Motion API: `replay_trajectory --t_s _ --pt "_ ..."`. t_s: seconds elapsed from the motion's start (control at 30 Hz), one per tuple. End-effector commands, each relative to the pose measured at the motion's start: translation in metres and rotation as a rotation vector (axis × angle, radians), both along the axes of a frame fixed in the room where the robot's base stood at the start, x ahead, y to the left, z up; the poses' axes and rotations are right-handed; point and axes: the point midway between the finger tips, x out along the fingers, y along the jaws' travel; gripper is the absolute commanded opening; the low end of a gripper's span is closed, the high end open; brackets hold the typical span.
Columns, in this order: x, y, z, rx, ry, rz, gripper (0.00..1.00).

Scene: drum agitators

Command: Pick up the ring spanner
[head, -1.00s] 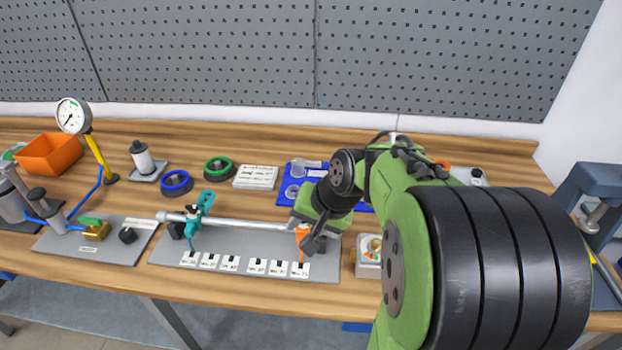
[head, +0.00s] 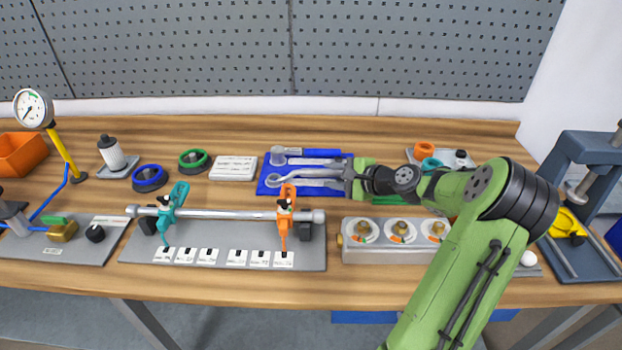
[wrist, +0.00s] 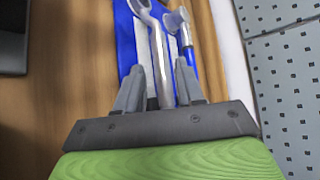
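The silver ring spanner (head: 296,175) lies on a blue tool tray (head: 264,188) at the back middle of the bench. Its ring end points left in the head view. My gripper (head: 350,176) is over the tray's right end, at the spanner's handle end. In the wrist view the spanner (wrist: 154,50) runs lengthwise between the two grey fingers of my gripper (wrist: 160,68). The fingers are apart, with gaps visible beside the shaft. The handle's near end is hidden behind the gripper body.
A blue-handled tool (head: 318,152) lies beside the spanner on the tray. A rod fixture with orange clamp (head: 286,205) stands in front. A gauge block (head: 382,252) is to the right, a white card stack (head: 233,168) to the left. The pegboard wall (head: 400,50) rises behind.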

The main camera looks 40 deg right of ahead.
Motion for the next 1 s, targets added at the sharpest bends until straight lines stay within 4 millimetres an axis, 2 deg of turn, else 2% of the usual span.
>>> replay_trajectory --t_s 0.4,0.63,0.87,1.0 --pt "0.055 0.014 -0.026 -0.002 0.001 0.002 0.38" --pt "0.057 0.014 -0.026 -0.002 0.001 0.0 0.38" --pt "0.057 0.014 -0.026 -0.003 0.002 0.0 0.03" --pt "0.057 0.014 -0.025 -0.003 0.001 0.001 0.0"
